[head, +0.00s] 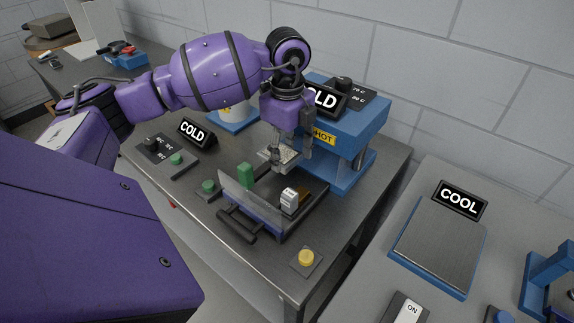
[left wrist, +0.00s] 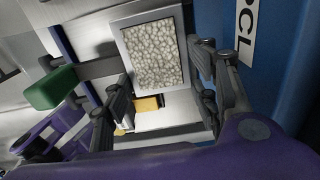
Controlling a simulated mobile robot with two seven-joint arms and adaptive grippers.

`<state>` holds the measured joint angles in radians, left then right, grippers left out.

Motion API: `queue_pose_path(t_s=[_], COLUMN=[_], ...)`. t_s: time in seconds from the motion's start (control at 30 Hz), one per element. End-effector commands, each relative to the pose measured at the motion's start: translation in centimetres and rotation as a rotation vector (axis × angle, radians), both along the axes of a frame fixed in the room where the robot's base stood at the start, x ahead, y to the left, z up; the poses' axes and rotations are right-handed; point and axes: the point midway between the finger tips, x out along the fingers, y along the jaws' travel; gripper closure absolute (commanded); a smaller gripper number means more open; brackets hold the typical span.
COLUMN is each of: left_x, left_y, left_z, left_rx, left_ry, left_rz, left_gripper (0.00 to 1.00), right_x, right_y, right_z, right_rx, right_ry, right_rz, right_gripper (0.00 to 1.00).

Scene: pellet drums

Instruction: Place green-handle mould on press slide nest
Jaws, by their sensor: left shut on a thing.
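The mould is a shallow metal tray of pale pellets (head: 285,156), with a green handle (head: 245,175) out to its left. In the left wrist view, the pellet-filled tray (left wrist: 155,53) lies just beyond the fingers and the green handle (left wrist: 52,88) is at the left. My left gripper (head: 291,150) points down and is shut on the mould, above the far end of the press slide (head: 268,217). The slide is pulled out in front of the blue press (head: 352,130), with a clear shield and black handle at its front. The nest is not clearly visible. My right gripper is out of view.
A yellow button (head: 306,258), green buttons (head: 208,186) and a COLD sign (head: 193,133) are on the bench. The press body rises close behind the gripper. A COOL plate (head: 440,245) lies on the right bench.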

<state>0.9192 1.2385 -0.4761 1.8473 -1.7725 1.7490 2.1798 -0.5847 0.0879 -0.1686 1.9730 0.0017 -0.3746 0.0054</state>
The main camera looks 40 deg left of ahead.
Motion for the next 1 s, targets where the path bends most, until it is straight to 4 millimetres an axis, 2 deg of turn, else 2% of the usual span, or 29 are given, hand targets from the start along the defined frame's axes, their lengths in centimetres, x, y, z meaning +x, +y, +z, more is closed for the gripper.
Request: queue_pose_path(t_s=[0.3,0.7,0.73,0.8,1.0], left_x=[-0.1,0.0,0.0,0.0,0.0], left_y=[0.0,0.0,0.0,0.0,0.0], left_z=[-4.2,-4.8,-4.8,-4.8,-4.8], left_rx=[-0.001,0.001,0.001,0.001,0.001], left_ry=[0.002,0.001,0.001,0.001,0.001], left_rz=[0.0,0.0,0.0,0.0,0.0], left_gripper=[0.8,0.8,0.45,0.38,0.38], right_x=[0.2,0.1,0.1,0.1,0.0], right_y=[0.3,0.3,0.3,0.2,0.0], right_z=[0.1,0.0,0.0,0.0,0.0], right_rx=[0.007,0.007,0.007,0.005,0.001], right_ry=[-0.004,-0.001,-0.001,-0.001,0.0], right_rz=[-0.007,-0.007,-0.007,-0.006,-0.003], right_gripper=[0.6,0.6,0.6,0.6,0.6])
